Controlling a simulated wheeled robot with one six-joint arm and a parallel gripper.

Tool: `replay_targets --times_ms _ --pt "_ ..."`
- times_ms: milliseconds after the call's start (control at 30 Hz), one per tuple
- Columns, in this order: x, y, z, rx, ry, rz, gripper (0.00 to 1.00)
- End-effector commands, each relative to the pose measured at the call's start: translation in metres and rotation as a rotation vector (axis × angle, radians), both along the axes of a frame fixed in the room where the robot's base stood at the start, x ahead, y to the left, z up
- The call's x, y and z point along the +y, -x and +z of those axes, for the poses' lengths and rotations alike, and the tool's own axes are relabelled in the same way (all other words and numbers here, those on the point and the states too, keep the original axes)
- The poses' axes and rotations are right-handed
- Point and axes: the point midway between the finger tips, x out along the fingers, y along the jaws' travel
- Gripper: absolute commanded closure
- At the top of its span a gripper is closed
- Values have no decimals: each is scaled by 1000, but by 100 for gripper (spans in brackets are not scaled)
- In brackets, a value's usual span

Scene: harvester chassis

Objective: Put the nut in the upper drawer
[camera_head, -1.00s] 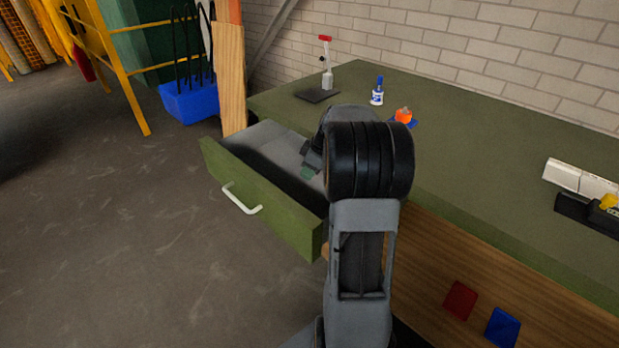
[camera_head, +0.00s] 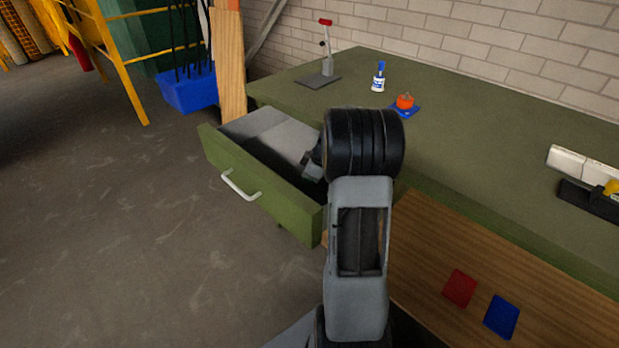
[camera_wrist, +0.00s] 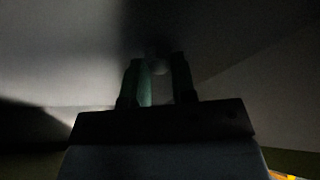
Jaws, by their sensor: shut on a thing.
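The upper drawer (camera_head: 262,187) of the green workbench is pulled open, with a green front, white handle and grey interior. My gripper (camera_head: 312,165) is over or inside the right part of the open drawer in the head view, largely hidden behind my own arm. In the dark wrist view, my gripper's (camera_wrist: 158,80) two fingers are close together, with a greenish face on the left one. A small, dim roundish thing, seemingly the nut (camera_wrist: 158,66), shows between the fingertips. Grey drawer surfaces seem to surround them. The nut cannot be made out in the head view.
The green bench top (camera_head: 470,140) lies above the drawer. On it are a red-topped tool on a stand (camera_head: 326,50), a small blue-and-white bottle (camera_head: 378,78) and an orange thing on a blue base (camera_head: 404,103). Open floor (camera_head: 130,220) lies left of the drawer.

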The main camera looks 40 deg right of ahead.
Motion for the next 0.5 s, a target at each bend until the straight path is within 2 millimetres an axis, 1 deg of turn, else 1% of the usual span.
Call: replay_targets --times_ms 133,167,400,433,500 --pt "0 0 -3 0 0 0 100" --pt "0 0 -3 0 0 0 75" --pt "0 0 -2 0 0 0 52" --pt "0 0 -2 0 0 0 49" --pt "0 0 -1 0 0 0 49"
